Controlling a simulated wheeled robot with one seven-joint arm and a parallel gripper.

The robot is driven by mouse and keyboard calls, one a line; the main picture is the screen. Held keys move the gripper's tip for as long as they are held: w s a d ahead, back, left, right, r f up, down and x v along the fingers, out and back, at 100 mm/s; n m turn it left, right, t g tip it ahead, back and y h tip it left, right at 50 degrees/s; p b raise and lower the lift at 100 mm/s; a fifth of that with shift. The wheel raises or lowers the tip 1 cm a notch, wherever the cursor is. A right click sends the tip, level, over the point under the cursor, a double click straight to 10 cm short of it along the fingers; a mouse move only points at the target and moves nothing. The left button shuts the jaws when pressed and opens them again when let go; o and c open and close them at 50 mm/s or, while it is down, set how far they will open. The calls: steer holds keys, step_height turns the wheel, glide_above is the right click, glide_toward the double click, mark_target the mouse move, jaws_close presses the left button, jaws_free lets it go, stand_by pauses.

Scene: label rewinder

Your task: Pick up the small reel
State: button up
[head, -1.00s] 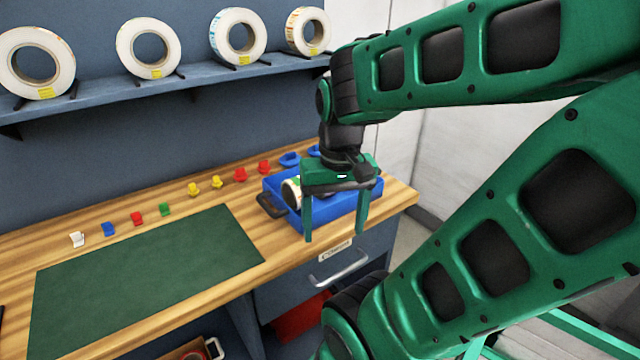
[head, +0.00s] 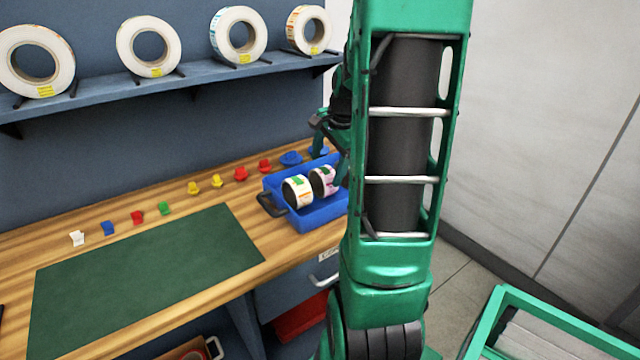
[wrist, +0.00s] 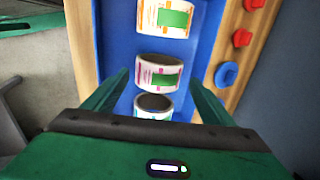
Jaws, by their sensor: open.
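Several small label reels lie in a row in a blue bin (head: 335,209). In the head view I see a reel with a green label patch (head: 298,190) and a second, pinkish one (head: 322,180) beside it. The wrist view shows a far reel (wrist: 165,18), a middle reel (wrist: 158,74) and a near reel (wrist: 153,103), the last partly hidden by my gripper's body. My gripper (wrist: 158,76) is open and empty above the bin, its fingers to either side of the middle and near reels. In the head view my arm mostly hides it.
The bin stands on the wooden bench (head: 255,215), right of a green mat (head: 140,280). Small coloured clips, including a red one (head: 240,174), line the bench's rear. Large label rolls (head: 238,35) stand on the shelf (head: 190,80) above. The mat is clear.

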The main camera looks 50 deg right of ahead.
mark_target(321, 190)
steer(key=shift+x, duration=3.35)
steer(key=shift+s+d, duration=0.15)
steer(key=c, duration=0.9)
steer(key=shift+c, duration=0.2)
steer(key=shift+r, duration=0.1)
step_height(321, 190, up, 10)
steer(key=shift+f, duration=0.1)
